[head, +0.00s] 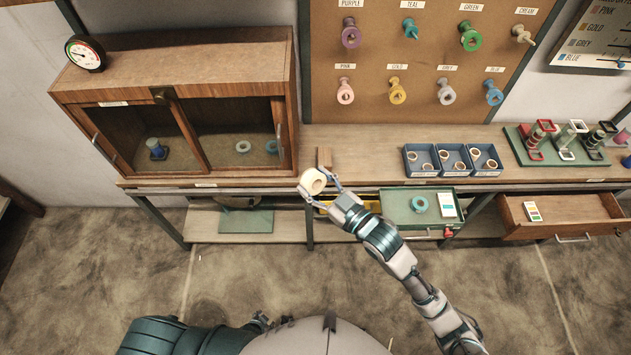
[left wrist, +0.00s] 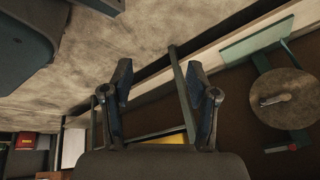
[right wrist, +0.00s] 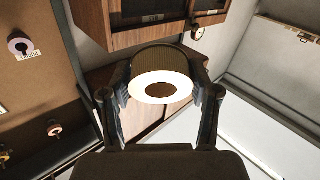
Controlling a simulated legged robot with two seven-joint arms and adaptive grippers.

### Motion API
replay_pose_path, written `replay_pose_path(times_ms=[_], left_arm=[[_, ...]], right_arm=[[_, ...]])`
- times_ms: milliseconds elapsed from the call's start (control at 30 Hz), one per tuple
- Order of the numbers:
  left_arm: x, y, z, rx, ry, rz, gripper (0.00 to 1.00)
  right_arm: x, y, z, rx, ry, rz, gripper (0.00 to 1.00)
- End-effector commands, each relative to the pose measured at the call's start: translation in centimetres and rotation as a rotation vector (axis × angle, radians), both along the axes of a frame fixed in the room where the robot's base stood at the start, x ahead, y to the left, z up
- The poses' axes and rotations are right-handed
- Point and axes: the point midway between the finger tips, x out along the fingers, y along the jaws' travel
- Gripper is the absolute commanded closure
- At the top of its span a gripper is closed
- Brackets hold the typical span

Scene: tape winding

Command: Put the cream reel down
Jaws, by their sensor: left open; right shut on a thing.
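The cream reel (head: 313,181) is held in my right gripper (head: 321,187), in front of the workbench's front edge in the head view. In the right wrist view the reel (right wrist: 163,88) shows as a pale ring with a brown core, and the right gripper's (right wrist: 161,97) two fingers press on its sides. My left gripper (left wrist: 160,95) is open and empty in the left wrist view, its fingers wide apart. In the head view my left arm is folded low near my body. The workbench top (head: 350,145) lies just beyond the reel.
A wooden cabinet (head: 200,85) with sliding doors stands at left on the bench. Blue bins (head: 453,160) and a green rack (head: 560,143) stand at right. A pegboard (head: 420,60) holds coloured reels. A green tray (head: 416,208) and an open drawer (head: 562,212) lie below bench height.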

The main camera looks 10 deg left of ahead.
Motion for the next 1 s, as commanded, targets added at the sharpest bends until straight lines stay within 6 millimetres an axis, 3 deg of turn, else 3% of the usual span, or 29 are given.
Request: replay_pose_path(times_ms=[33, 100, 200, 333, 500, 767, 867, 1000], left_arm=[[-3.0, 0.1, -0.8, -0.010, 0.061, 0.053, 0.41], [-6.5, 0.4, -1.6, -0.022, 0.136, 0.128, 0.41], [-10.6, 0.5, -2.3, -0.033, 0.222, 0.215, 0.41], [-14.2, 0.5, -2.7, -0.039, 0.296, 0.291, 0.41], [-15.9, 0.6, -2.8, -0.040, 0.333, 0.329, 0.41], [-16.0, 0.6, -2.8, -0.040, 0.334, 0.330, 0.41], [-16.0, 0.6, -2.8, -0.040, 0.333, 0.329, 0.41], [-15.9, 0.6, -2.8, -0.040, 0.333, 0.329, 0.41]], right_arm=[[0.0, 0.0, 0.0, 0.000, 0.000, 0.000, 0.78], [0.0, 0.0, 0.0, 0.000, 0.000, 0.000, 0.78], [0.1, 0.0, 0.0, 0.000, 0.000, 0.000, 0.78], [0.1, 0.0, 0.0, 0.000, 0.000, 0.000, 0.78], [0.1, 0.0, 0.0, 0.000, 0.000, 0.000, 0.78], [0.3, -0.3, 0.1, 0.001, 0.001, -0.015, 0.78], [1.3, -1.7, 0.4, 0.005, 0.004, -0.082, 0.78], [3.8, -6.5, -0.3, 0.005, 0.011, -0.277, 0.78]])
